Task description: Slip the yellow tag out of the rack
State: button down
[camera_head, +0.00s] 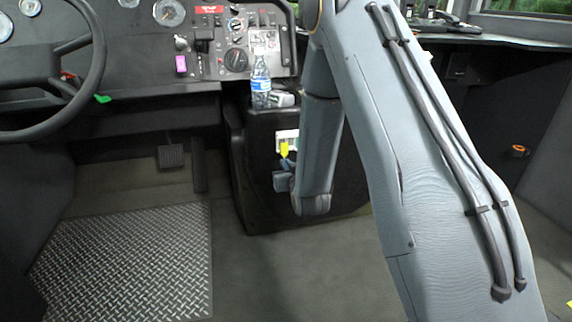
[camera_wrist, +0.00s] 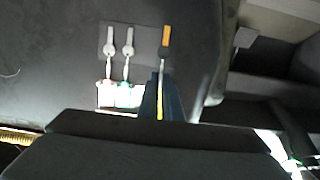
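The yellow tag (camera_wrist: 166,36) hangs upright at the right end of a grey plate-like rack (camera_wrist: 118,33) in the wrist view. It looks orange there, with a grey stem below it. Two white tags (camera_wrist: 109,34) hang to its left. My gripper (camera_wrist: 161,76) has its two dark blue fingers pointing up at the yellow tag's lower part, a narrow gap between them with a yellowish strip showing in it. Whether they touch the stem is unclear. In the head view the yellow tag (camera_head: 284,148) shows just above my gripper (camera_head: 284,164).
White cards with red marks (camera_wrist: 119,95) sit below the white tags. In the head view a water bottle (camera_head: 261,82) stands on the console above. A steering wheel (camera_head: 88,75) is at left. A ridged floor plate (camera_head: 125,262) lies below it, with clear floor beside it.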

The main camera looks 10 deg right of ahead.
jog(key=shift+s+p, duration=0.95)
jog(key=shift+s, duration=1.8)
